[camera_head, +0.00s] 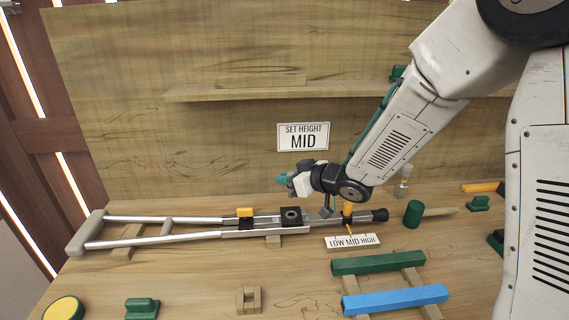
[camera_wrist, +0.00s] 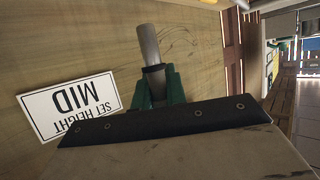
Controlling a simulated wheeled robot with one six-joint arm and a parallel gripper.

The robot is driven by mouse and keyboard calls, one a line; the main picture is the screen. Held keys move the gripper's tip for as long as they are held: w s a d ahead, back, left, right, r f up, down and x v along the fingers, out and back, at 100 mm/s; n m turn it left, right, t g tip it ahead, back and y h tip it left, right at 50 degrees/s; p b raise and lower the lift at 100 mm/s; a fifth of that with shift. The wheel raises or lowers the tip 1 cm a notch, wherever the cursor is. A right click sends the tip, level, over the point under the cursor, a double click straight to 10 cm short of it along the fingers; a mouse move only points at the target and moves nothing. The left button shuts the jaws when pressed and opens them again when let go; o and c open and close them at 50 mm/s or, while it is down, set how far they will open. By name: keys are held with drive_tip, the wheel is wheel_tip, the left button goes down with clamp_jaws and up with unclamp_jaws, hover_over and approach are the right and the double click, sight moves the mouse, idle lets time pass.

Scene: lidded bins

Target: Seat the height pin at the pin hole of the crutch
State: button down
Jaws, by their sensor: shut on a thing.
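The crutch (camera_head: 160,239) lies along the bench in the head view, its grey padded end at the left and its black foot at the right. A black block with a round ring (camera_head: 291,216) sits on its shaft; I cannot tell whether this is the pin hole. My gripper (camera_head: 284,180) is above the crutch, its green fingers pointing left. In the wrist view the green fingers (camera_wrist: 160,92) are shut on a grey rod with a dark collar (camera_wrist: 149,45), apparently the height pin. The rod's lower part is hidden between the fingers. It is apart from the crutch.
A sign (camera_head: 303,136) on the back panel reads SET HEIGHT MID. A LOW MID HIGH label (camera_head: 352,241) lies before the crutch, with an orange piece (camera_head: 347,210) behind it. Green (camera_head: 378,262) and blue (camera_head: 395,299) bars lie front right. A shelf (camera_head: 240,93) juts above.

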drive_tip(key=shift+w, duration=0.45)
hover_over(287, 212)
drive_tip(key=shift+s+f, duration=0.1)
drive_tip(key=shift+f, duration=2.75)
drive_tip(key=shift+f, duration=1.35)
drive_tip(key=shift+f, duration=0.35)
drive_tip(key=shift+f, duration=0.4)
